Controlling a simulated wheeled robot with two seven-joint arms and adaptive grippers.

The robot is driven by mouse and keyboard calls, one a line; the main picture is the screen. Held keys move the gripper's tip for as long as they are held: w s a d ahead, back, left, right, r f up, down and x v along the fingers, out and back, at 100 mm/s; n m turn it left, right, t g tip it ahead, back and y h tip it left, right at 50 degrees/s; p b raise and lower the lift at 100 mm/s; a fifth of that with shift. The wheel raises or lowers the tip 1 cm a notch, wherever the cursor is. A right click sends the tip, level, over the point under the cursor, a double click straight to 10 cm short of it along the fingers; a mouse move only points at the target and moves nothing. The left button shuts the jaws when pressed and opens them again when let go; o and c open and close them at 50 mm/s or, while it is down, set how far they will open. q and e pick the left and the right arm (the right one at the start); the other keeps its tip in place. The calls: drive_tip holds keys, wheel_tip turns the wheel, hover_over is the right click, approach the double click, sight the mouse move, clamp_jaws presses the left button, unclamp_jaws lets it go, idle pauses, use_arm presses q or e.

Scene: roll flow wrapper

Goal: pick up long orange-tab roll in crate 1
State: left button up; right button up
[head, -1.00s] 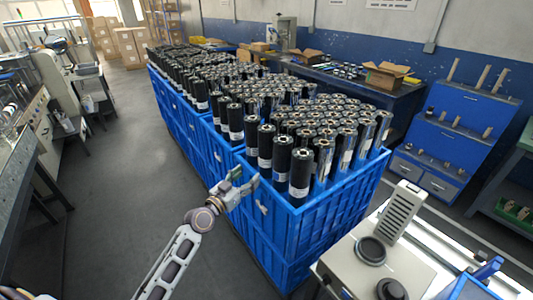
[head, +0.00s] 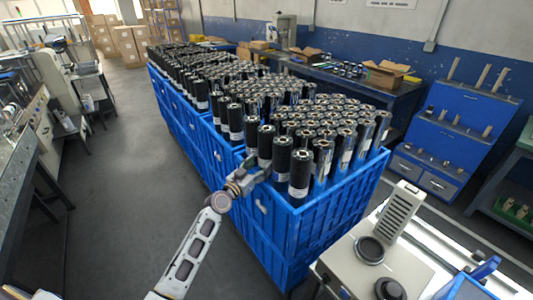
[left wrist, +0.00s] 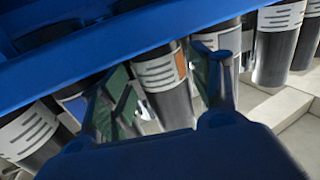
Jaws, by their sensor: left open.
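In the left wrist view, a dark roll with a white striped label and an orange tab (left wrist: 182,66) shows between the two fingers of my left gripper (left wrist: 165,95). The fingers are open, with green pads; I cannot tell whether either touches the roll. In the head view, the left gripper (head: 262,172) is at the left rim of the nearest blue crate (head: 310,222), beside its front-left black rolls (head: 282,158). No orange tab can be made out in the head view. My right gripper is not in view.
Other labelled rolls stand close on both sides, one with a blue tab (left wrist: 76,104). A blue crate edge (left wrist: 100,62) crosses the wrist view. More full crates (head: 190,105) run to the back. A pale machine (head: 375,260) stands at front right. The floor at left is clear.

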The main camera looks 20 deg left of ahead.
sight(266, 160)
use_arm(q)
drive_tip(key=shift+w, duration=0.1)
idle(0.3)
drive_tip(key=shift+f+p+x, duration=0.15)
drive_tip(key=shift+p+x, duration=0.05)
drive_tip(key=shift+x, duration=1.05)
drive_tip(key=shift+f+p+x, duration=0.15)
drive_tip(key=shift+x, duration=1.15)
drive_tip(key=shift+d, duration=0.1)
